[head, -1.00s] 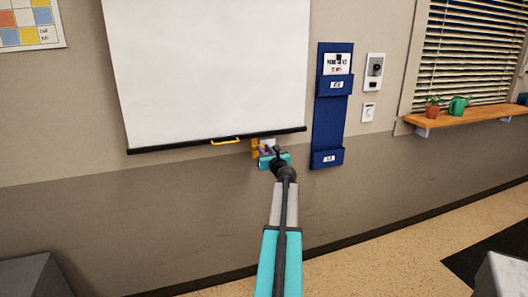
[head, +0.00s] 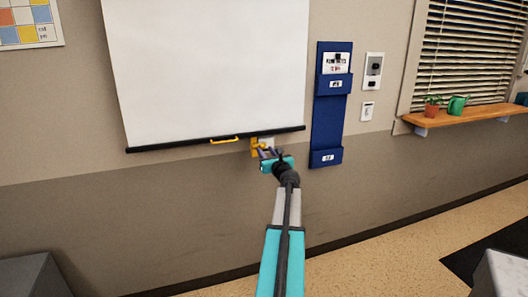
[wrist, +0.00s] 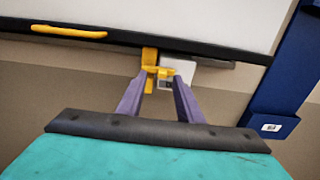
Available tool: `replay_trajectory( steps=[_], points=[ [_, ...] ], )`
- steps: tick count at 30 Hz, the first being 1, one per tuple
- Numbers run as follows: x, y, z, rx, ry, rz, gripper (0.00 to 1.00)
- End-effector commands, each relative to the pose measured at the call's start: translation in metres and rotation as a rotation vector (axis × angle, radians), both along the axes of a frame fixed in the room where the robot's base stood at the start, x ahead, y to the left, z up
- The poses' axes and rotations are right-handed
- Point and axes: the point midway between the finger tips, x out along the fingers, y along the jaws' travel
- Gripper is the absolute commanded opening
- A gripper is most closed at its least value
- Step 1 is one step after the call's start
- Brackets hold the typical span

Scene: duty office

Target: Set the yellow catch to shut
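The yellow catch (head: 255,146) is on the wall just under the black bottom bar of the white screen. In the wrist view the yellow catch (wrist: 149,70) shows an upright strip with a short arm reaching right. My gripper (head: 267,152) is just in front of it, to its lower right in the head view. In the wrist view my gripper (wrist: 159,83) has its two purple fingers apart, with the catch's arm seen between and just beyond the tips. I cannot tell whether a finger touches it. Nothing is held.
A white plate (wrist: 180,74) sits behind the catch. A yellow handle (head: 224,140) is on the screen's bottom bar (head: 180,146) to the left. A blue wall pocket holder (head: 328,122) hangs to the right. The wall below is bare.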

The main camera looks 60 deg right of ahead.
Motion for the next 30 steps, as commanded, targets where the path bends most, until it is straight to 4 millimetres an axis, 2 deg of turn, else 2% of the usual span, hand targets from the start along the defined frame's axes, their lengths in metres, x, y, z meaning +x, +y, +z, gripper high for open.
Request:
replay_trajectory(
  steps=[18,30],
  points=[
    [-0.049,0.043,-0.001,0.000,0.000,0.000,0.33],
    [-0.072,0.064,-0.001,0.001,-0.001,0.002,0.33]
  ],
)
